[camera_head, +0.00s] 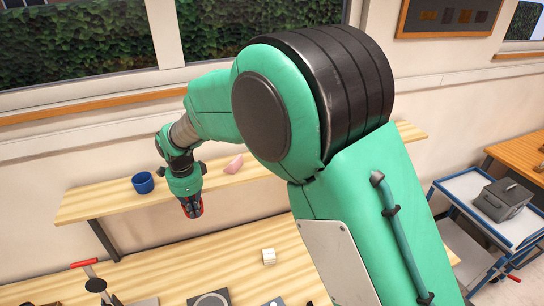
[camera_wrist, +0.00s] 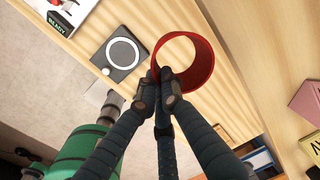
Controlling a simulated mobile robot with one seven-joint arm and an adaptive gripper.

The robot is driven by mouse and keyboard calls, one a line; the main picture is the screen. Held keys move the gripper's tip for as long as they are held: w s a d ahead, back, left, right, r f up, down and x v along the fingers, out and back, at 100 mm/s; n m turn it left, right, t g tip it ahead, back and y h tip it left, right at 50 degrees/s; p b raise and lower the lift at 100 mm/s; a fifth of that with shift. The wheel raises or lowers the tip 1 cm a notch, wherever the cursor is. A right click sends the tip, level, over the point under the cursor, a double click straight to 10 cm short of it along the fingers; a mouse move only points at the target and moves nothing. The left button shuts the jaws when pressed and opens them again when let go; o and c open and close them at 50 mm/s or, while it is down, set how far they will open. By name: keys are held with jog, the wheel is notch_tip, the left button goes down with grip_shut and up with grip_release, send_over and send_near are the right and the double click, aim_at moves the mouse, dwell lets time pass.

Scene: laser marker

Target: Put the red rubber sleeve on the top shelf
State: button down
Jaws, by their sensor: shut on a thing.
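The red rubber sleeve (camera_wrist: 206,66) is a short open ring in the wrist view. My gripper (camera_wrist: 163,78) is shut on the near part of its rim and holds it in the air. In the head view my gripper (camera_head: 190,200) points down at the front edge of the long wooden shelf (camera_head: 110,203), with a little of the red sleeve (camera_head: 200,208) showing by the fingers. The shelf's wooden top (camera_wrist: 255,40) appears on the right of the wrist view. The exact height of the sleeve against the shelf cannot be told.
A blue cup (camera_head: 143,182) stands on the shelf left of my gripper, and a pink object (camera_head: 233,163) stands to its right. The lower workbench (camera_head: 235,268) carries a small pale block (camera_head: 268,256) and a dark plate with a white ring (camera_head: 209,299). Shelf space between cup and pink object is partly hidden.

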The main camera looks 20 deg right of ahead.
jog(key=a+r+n+p, duration=0.1)
jog(key=a+r, duration=0.4)
jog(key=a, duration=0.4)
jog(key=a+r+n+p, duration=0.2)
jog(key=a+r, duration=0.3)
jog(key=a, duration=0.4)
jog(key=shift+s+a, duration=0.15)
jog(key=shift+s, duration=0.3)
jog(key=shift+w, duration=0.1)
jog(key=p, duration=0.4)
send_over(114, 201)
jog(key=shift+f, duration=0.75)
jog(key=shift+f, duration=0.1)
jog(key=shift+f, duration=1.65)
jog(key=shift+f, duration=0.1)
jog(key=c, duration=2.3)
grip_release()
jog(key=o, duration=0.4)
jog(key=shift+c, duration=0.2)
